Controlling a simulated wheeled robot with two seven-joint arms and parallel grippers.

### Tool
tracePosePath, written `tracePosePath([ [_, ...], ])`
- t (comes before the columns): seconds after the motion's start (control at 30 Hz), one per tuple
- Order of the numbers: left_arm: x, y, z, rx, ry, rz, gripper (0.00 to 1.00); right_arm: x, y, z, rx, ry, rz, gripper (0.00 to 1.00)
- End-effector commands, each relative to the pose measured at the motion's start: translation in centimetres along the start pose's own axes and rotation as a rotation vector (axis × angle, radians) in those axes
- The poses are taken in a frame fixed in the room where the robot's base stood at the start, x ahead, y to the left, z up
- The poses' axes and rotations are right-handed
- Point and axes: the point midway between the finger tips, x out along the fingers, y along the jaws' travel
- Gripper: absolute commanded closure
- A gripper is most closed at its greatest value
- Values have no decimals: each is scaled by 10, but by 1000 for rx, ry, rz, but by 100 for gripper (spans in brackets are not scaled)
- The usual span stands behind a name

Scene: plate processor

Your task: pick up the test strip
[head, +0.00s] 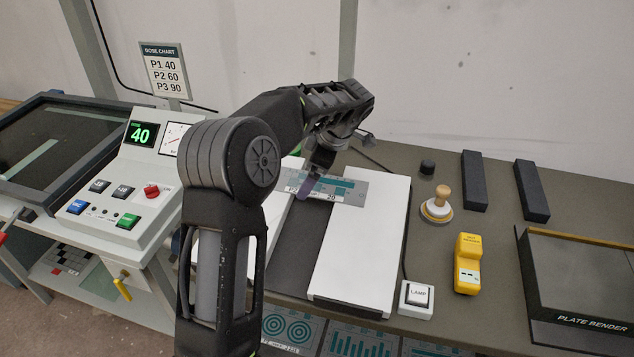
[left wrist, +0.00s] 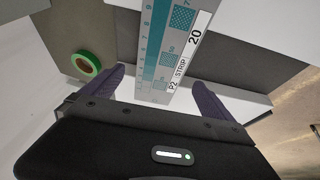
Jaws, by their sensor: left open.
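The test strip (head: 345,190) is a grey plate with teal marks. In the head view it spans the dark gap between two white panels (head: 362,240). In the left wrist view the strip (left wrist: 172,45) shows a scale and a label reading "P2 STRIP 20". My left gripper (head: 316,183) is over the strip, its purple fingers partly hiding it. In the left wrist view the left gripper (left wrist: 160,92) is open, one finger on each side of the strip's near end, with gaps between. I cannot tell the exact height. My right gripper is not in view.
A green tape roll (left wrist: 86,66) lies beside the strip. A control console (head: 130,185) reading 40 stands left. Right are a lamp switch (head: 417,298), a yellow device (head: 467,263), a wooden-handled stamp (head: 437,207), dark bars (head: 475,180) and a plate bender (head: 580,290).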

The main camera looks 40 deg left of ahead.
Motion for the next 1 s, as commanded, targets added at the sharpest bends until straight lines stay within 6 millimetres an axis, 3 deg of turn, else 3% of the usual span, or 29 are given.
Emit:
tracePosePath([
  [0.2,21,0,-1,0,1,0,2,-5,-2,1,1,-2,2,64],
  [0.77,21,0,0,0,0,1,2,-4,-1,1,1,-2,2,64],
  [1.0,21,0,0,0,0,1,20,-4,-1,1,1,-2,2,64],
])
